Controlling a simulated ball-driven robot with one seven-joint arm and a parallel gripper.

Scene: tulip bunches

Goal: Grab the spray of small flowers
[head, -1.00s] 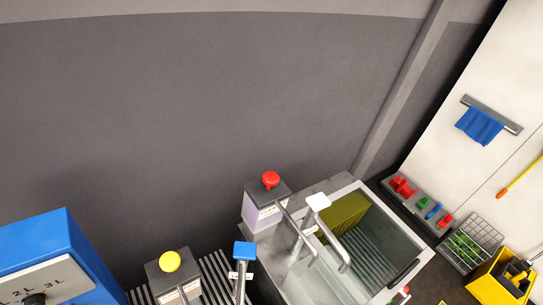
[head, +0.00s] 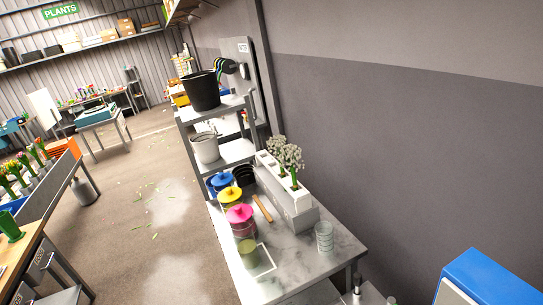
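The spray of small flowers (head: 288,153) is a whitish, fine-headed bunch on green stems. It stands upright in a white block-like holder (head: 285,186) at the back of a marble-topped bench, close to the grey wall. It looks like two clumps, one slightly behind the other. My gripper is not in view.
On the bench (head: 293,260) stand jars with pink (head: 241,214), yellow (head: 230,196) and blue lids, a wooden stick (head: 262,208) and a ribbed cup (head: 324,237). A shelf rack with a black bucket (head: 202,91) stands behind. A blue box (head: 487,277) is lower right. Open floor (head: 160,210) lies left.

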